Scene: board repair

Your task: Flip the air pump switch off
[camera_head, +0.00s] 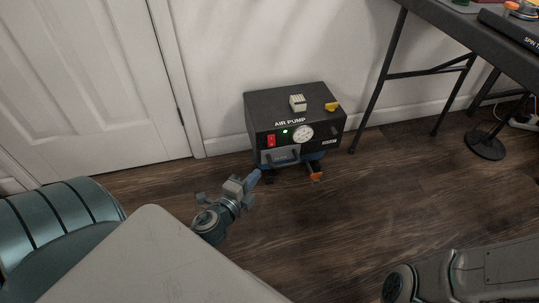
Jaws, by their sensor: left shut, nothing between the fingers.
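The air pump (315,143) is a black box near the wall, labelled AIR PUMP on its top front edge. Its red switch (271,140) is at the left of the front panel, with a lit green light (285,131) and a round white gauge (303,134) to its right. The switch's exact position is too small to tell. My left gripper (254,178) is shut and empty. It appears in front of and below the switch, apart from it. My right gripper is not in view; only part of my right arm shows at the lower right.
A dark folding table (455,25) stands at the right on thin legs, with a round black stand base (486,146) under it. A white door (80,80) is at the left. An orange-ended fitting (316,176) sticks out under the pump.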

